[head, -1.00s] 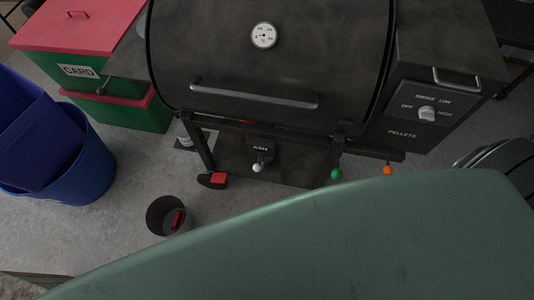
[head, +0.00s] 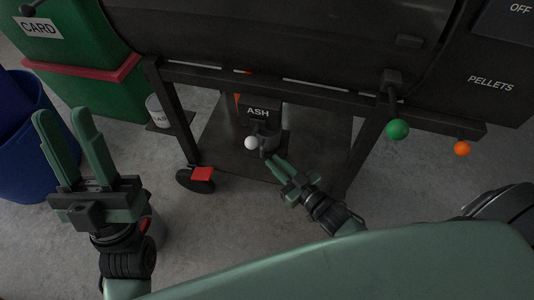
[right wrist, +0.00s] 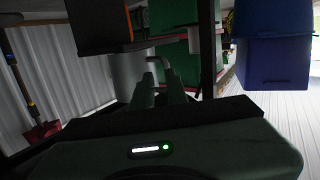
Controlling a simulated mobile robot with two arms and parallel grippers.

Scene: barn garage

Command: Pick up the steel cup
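A small grey metal object, which looks like the steel cup (head: 268,142), sits under the ASH box, right of a white knob; its outline is dark and partly unclear. In the right wrist view a grey cylinder (right wrist: 124,75) and a curved metal bar stand just beyond my fingers; I cannot tell whether they belong to the cup. My right gripper (head: 273,158) points at the grey object with its fingers slightly apart; its fingers also show in the right wrist view (right wrist: 159,80). I cannot tell if it touches. My left gripper (head: 62,113) is open and empty, pointing up.
The dark smoker grill (head: 270,35) stands over a lower shelf (head: 215,130). Its legs flank the grey object. A pale labelled can (head: 156,112) sits on a side ledge. Green (head: 438,124) and orange knobs hang at right. A blue bin (head: 25,165) stands left. Open floor lies in front.

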